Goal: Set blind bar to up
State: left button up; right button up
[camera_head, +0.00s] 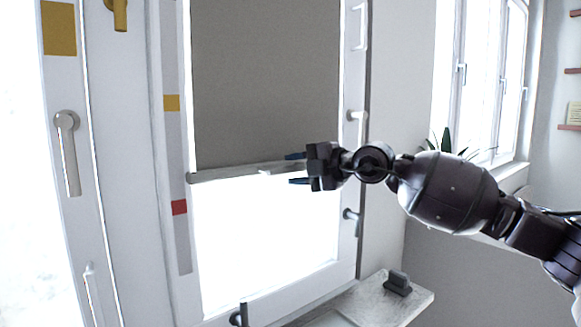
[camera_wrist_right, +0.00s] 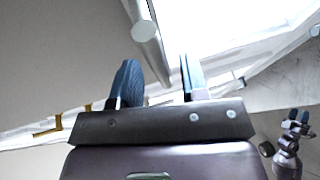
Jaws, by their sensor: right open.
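The grey roller blind (camera_head: 265,80) covers the upper part of the window. Its pale bar (camera_head: 225,173) runs across the lower hem. On the frame strip to the left, the bar's end lies between a yellow mark (camera_head: 171,103) and a red mark (camera_head: 179,207), nearer the red. My right gripper (camera_head: 296,169) is open at the bar's right part, one finger above and one below its line. In the right wrist view the bar (camera_wrist_right: 144,32) shows ahead between the open fingers (camera_wrist_right: 158,80); I cannot tell whether they touch. My left gripper (camera_wrist_right: 299,115) appears small at lower right there.
A sill or shelf (camera_head: 385,303) with a small dark object (camera_head: 397,283) is at the lower right. Window handles (camera_head: 351,217) stick out along the right frame, and a door handle (camera_head: 68,150) is at the left. The bright glass below the bar is unobstructed.

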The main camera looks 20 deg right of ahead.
jog(key=shift+x, duration=0.85)
grip_shut()
